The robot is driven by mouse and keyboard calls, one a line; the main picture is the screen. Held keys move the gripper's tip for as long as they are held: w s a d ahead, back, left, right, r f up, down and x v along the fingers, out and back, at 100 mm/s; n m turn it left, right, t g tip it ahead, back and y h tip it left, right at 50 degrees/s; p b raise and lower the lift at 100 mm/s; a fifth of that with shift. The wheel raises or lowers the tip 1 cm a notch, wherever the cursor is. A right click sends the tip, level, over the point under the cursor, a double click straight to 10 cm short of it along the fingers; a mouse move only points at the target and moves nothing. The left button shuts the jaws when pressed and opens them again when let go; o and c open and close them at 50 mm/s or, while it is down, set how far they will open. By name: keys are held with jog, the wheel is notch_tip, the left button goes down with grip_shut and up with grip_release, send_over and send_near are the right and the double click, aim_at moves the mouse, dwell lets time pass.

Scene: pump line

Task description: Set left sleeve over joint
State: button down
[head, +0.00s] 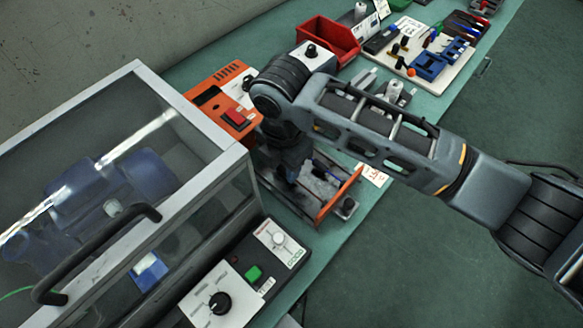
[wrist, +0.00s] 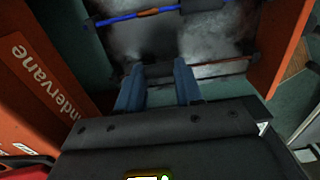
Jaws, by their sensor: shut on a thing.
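My gripper (wrist: 158,70) shows in the wrist view as two blue fingers close together, low over an orange-sided fixture. It is shut on a small dark thing that looks like a sleeve on the nearer, reddish wire (wrist: 222,62); the fingers hide most of it. Farther off, a blue wire (wrist: 120,18) crosses the fixture with a copper-orange stretch that looks like the joint (wrist: 160,11). A dark piece (wrist: 203,4) sits on that wire to the right.
An orange unit (head: 222,100) stands close left of my gripper, and its lettered side (wrist: 45,75) shows in the wrist view. A glass-walled case (head: 110,170) is at left. A red bin (head: 328,40) and a tool board (head: 425,55) stand farther along the green bench.

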jog(key=c, duration=0.7)
grip_release()
jog(key=shift+r, duration=0.15)
notch_tip(320, 180, up, 8)
jog(key=shift+f+b, duration=0.2)
jog(key=shift+b, duration=0.15)
jog(key=shift+f, duration=0.1)
